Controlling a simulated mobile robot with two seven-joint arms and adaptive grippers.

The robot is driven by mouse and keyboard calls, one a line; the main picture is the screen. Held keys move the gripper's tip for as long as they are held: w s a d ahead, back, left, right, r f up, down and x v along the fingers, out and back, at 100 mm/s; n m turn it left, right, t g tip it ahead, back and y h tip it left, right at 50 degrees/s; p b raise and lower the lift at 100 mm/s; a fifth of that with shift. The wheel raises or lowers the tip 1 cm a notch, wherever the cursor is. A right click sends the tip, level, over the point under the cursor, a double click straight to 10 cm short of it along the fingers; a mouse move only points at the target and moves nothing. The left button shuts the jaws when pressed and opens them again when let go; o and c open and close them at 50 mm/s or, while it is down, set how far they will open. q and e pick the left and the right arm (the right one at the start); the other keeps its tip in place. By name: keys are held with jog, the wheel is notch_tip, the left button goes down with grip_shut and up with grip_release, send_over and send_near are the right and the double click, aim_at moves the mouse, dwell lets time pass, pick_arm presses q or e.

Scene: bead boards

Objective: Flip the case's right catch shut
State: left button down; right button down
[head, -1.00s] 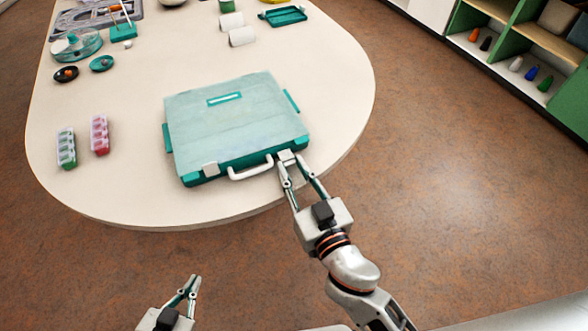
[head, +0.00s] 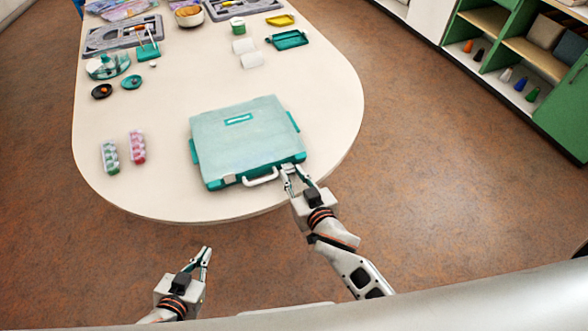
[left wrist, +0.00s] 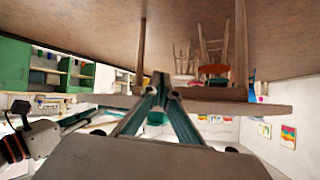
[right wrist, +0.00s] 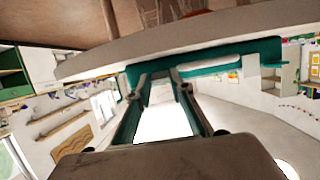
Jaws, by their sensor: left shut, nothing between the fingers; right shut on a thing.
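The closed teal case (head: 246,128) lies near the table's front edge, its pale handle (head: 262,179) facing me. Its front also shows in the right wrist view (right wrist: 232,55). My left gripper (head: 207,250) is shut and empty, short of the table edge.
Two bead holders, one green (head: 110,157) and one pink (head: 137,147), stand left of the case. Small dishes, white rolls (head: 247,53) and a teal tray (head: 287,39) lie further back.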

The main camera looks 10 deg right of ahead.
jog(key=shift+r+g+p, duration=0.3)
jog(key=shift+r+p, duration=0.1)
jog(key=shift+w+p, duration=0.1)
jog(key=shift+p, duration=0.2)
jog(key=shift+r+g+p, duration=0.15)
jog(key=shift+g+p, duration=0.25)
jog(key=shift+g, duration=0.1)
jog(key=shift+w+r+g, duration=0.15)
jog(key=shift+g, duration=0.15)
pick_arm(q)
jog(key=shift+s+a+g+y, duration=0.2)
jog(key=shift+s+a, duration=0.2)
jog(key=shift+a, duration=0.2)
jog(key=shift+s+a+g+y, duration=0.2)
jog(key=shift+s+a, duration=0.2)
jog(key=shift+a, duration=0.15)
pick_arm(e)
jog(key=shift+r+g+h, duration=0.1)
jog(key=shift+g+h, duration=0.2)
pick_arm(q)
jog(key=shift+d, duration=0.15)
pick_arm(e)
jog(key=shift+w+a+g, duration=0.1)
jog(key=shift+g, duration=0.3)
pick_arm(q)
jog(key=shift+w, duration=0.1)
